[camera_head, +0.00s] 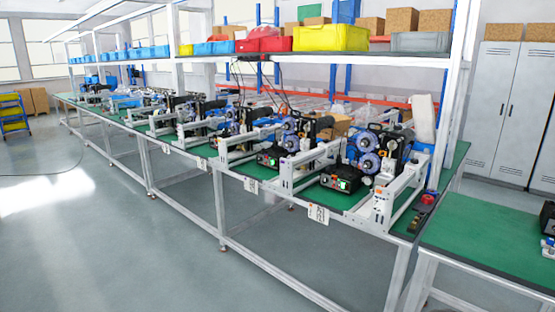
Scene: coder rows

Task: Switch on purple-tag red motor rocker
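A long workbench (335,198) with a green top carries a row of similar coder machines. The nearest machine (368,160) has blue-and-white reels and a white frame. A black box with a lit green spot (343,185) stands at its front left. A similar black box (268,158) stands by the machine to its left. A dark item with a small red part (428,198) lies at the bench's right end. No purple tag or red motor rocker can be made out at this size. My gripper is not in view.
Open grey floor (120,235) lies in front of the bench. A second green-topped table (490,240) stands at the lower right. Yellow (330,38), red and blue bins sit on the shelf above. Grey lockers (515,110) stand behind. A cart (14,115) is at far left.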

